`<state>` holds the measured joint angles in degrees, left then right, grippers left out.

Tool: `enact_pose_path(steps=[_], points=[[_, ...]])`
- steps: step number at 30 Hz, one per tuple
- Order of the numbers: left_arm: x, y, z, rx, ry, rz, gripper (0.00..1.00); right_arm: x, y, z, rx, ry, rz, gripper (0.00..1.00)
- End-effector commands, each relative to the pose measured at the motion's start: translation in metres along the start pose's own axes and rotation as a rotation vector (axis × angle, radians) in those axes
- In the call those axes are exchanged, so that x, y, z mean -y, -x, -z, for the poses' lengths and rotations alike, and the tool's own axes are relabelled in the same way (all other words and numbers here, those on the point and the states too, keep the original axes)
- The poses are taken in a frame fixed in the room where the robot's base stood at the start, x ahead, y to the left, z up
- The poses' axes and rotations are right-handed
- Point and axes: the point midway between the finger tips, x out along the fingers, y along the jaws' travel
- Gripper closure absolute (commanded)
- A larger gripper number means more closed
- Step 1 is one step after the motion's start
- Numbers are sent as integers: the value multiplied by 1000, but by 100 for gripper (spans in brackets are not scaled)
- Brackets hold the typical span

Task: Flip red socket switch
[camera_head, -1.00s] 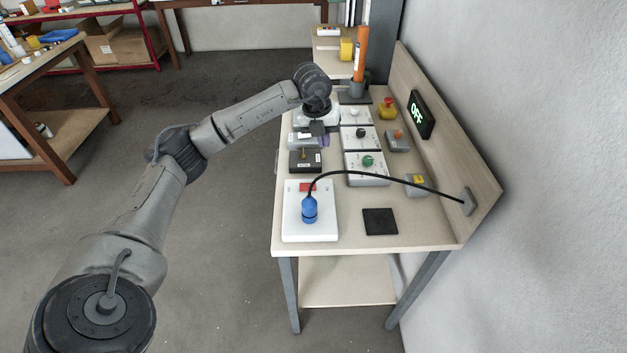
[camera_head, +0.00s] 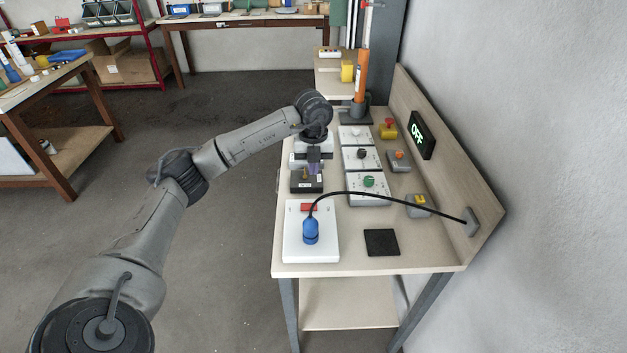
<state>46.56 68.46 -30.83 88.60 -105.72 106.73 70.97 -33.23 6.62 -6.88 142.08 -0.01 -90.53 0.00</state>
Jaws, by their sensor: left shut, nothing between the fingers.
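The red switch (camera_head: 309,207) sits near the back edge of a white socket plate (camera_head: 325,248) at the near left of the bench. A blue plug (camera_head: 311,233) stands on that plate, just in front of the switch. A black cable arches from the plug to a grey wall outlet. My left gripper (camera_head: 314,167) points down over the dark box behind the white plate. Its fingers are shut and empty, behind the red switch and apart from it. The fingertips are small and partly blend with the box. My right gripper is out of view.
The black cable (camera_head: 395,195) crosses above the bench toward the outlet (camera_head: 472,222). Control boxes with knobs (camera_head: 369,182) stand to the right of the gripper. A black square pad (camera_head: 382,242) lies at the front.

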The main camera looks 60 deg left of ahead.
Motion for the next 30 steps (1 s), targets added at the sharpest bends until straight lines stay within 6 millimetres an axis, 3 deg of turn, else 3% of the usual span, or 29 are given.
enact_pose_path(steps=[9,18,30], points=[[0,-62,1,-3,-1,-3,100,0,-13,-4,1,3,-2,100],[0,-108,0,-2,-1,-1,100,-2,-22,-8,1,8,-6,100],[0,-129,0,0,-1,1,100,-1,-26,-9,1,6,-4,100]])
